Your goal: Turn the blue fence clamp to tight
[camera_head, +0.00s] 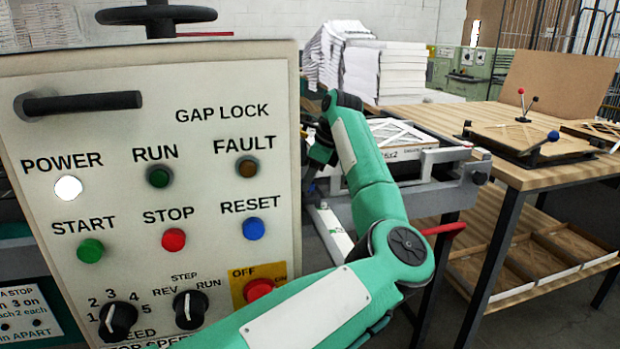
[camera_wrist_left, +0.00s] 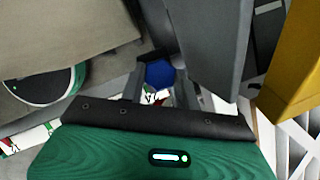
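The blue fence clamp (camera_wrist_left: 159,74) shows in the left wrist view as a small blue knob with a many-sided outline. My left gripper (camera_wrist_left: 160,90) has its two grey fingers apart, one on each side of the knob. I cannot tell whether the fingers touch it. In the head view my left arm reaches up past the panel, and my left gripper (camera_head: 316,132) is partly hidden at the panel's right edge. The clamp is hidden in that view. My right gripper is in neither view.
A control panel (camera_head: 225,185) fills the left of the head view, close to my arm. Behind the arm is a grey fixture (camera_head: 440,155) holding a boxed filter (camera_head: 398,135). A wooden table (camera_head: 535,177) stands at right with a blue-ball lever (camera_head: 553,136). Paper stacks (camera_head: 385,70) stand behind.

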